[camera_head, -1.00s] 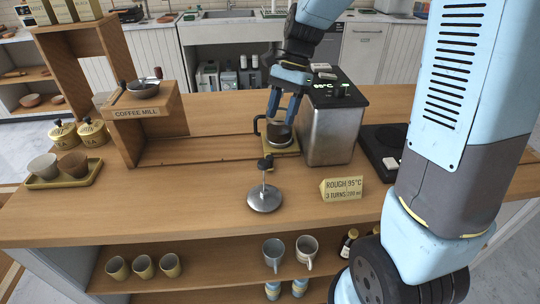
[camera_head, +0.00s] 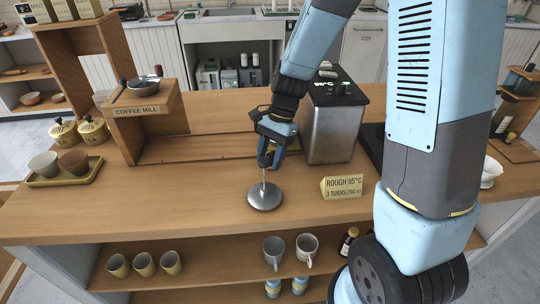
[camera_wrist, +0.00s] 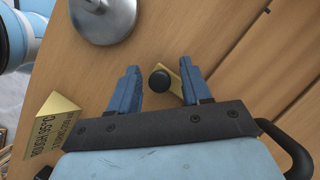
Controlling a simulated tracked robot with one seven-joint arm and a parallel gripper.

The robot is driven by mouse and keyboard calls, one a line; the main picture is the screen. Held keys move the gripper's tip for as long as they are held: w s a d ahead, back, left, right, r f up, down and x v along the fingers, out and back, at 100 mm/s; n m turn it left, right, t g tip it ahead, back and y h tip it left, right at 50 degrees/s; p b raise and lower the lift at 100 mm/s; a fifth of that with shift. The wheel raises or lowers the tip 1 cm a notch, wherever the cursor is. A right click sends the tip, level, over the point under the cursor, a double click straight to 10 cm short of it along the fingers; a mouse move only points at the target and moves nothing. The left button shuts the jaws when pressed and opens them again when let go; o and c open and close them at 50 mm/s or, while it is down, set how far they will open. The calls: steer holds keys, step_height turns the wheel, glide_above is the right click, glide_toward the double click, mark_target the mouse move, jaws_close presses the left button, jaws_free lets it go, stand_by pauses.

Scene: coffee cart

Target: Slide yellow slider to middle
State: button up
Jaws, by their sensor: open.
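The yellow slider (camera_wrist: 182,80) shows only in part in the wrist view, partly hidden by a finger. In the head view my gripper (camera_head: 266,161) is low over the counter, left of the steel kettle box, and hides the slider.
A round metal disc (camera_head: 265,197) with a thin upright stem stands just in front of my gripper. The yellow sign (camera_head: 342,187) is to its right, and the steel box (camera_head: 333,130) is behind right. The wooden coffee mill stand (camera_head: 140,110) is at left.

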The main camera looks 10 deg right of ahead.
steer(key=shift+c, duration=0.5)
jaws_close()
